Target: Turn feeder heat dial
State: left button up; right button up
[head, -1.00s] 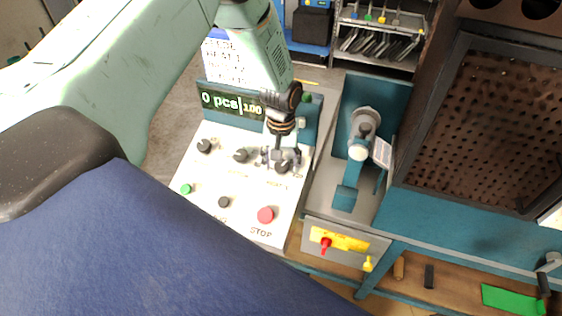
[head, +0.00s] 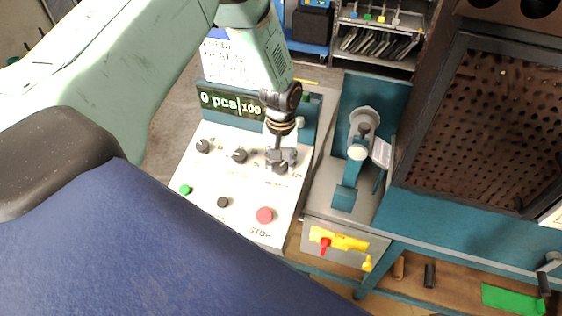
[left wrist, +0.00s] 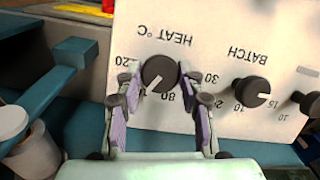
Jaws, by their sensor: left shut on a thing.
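The feeder heat dial (left wrist: 160,72) is a round black knob under the HEAT °C print, upside down in the left wrist view. Its white pointer line slants down-left there, between the 80 and the number at the left, partly hidden by a finger. My left gripper (left wrist: 159,82) is shut on the dial, one finger on each side. In the head view, my left gripper (head: 281,157) reaches down over the rightmost knob of the white control panel (head: 245,182), and the dial (head: 280,169) shows just below the fingers. My right gripper is not in view.
The BATCH dial (left wrist: 251,91) is the neighbouring knob, with another black knob (head: 203,146) beyond it. The panel also has a green button (head: 186,190), a black button (head: 222,202) and a red STOP button (head: 264,215). A teal press (head: 349,175) stands to the right.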

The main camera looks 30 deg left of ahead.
pick_arm(q)
jog(key=shift+m, duration=0.5)
jog(key=shift+d+m+y+p, duration=0.1)
jog(key=shift+m+y+p, duration=0.4)
jog(key=shift+m, duration=0.5)
jog(key=m+y, duration=0.1)
jog(key=m, duration=0.2)
jog(key=shift+d, duration=0.1)
jog(key=m+b, duration=0.1)
jog(key=m, duration=0.1)
jog(key=shift+f+m+y, duration=0.1)
jog(key=shift+m+y, duration=0.3)
jog(key=shift+d+m+t+y+b, duration=0.1)
jog(key=shift+m+t+y+b, duration=0.2)
jog(key=shift+m+t+b, duration=0.7)
jog(key=shift+m+g, duration=0.4)
jog(key=shift+g, duration=0.1)
jog(key=o, duration=1.2)
jog(key=shift+s, duration=0.1)
jog(key=shift+c, duration=0.2)
